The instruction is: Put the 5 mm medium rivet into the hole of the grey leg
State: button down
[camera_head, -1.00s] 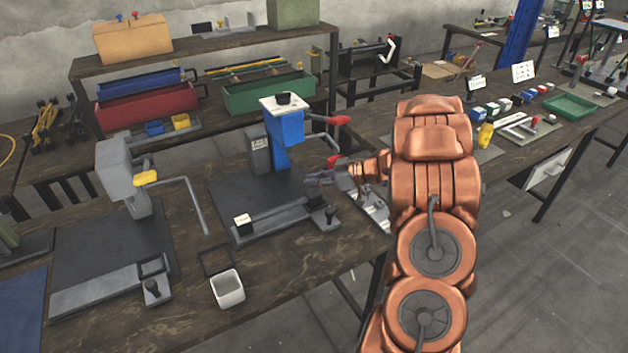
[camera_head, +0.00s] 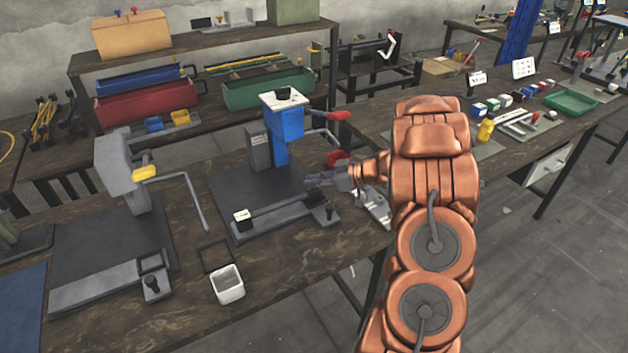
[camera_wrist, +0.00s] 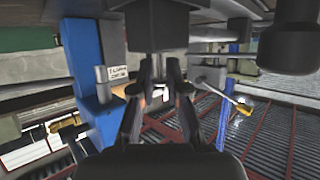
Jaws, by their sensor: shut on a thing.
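The grey leg (camera_head: 280,213) is a long grey bar lying in a fixture on the dark base of the blue press (camera_head: 285,135). My gripper (camera_head: 312,180) is low beside the blue column, above the right part of this bar. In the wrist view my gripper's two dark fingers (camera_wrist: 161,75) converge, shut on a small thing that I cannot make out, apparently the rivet. Its size cannot be told. The blue column (camera_wrist: 86,70) stands left of the fingers in the wrist view. The hole in the leg cannot be seen in either view.
A red-tipped lever (camera_head: 338,115) juts from the press just above my gripper. A grey press with a yellow handle (camera_head: 145,173) stands to the left. A white cup (camera_head: 228,285) stands at the table's front. A side table (camera_head: 590,112) with small boxes is at right.

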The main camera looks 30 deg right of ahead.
jog(key=shift+f, duration=0.45)
jog(key=c, duration=1.1)
grip_release()
jog(key=shift+s, duration=0.1)
jog(key=v, duration=1.2)
jog(key=shift+a, duration=0.1)
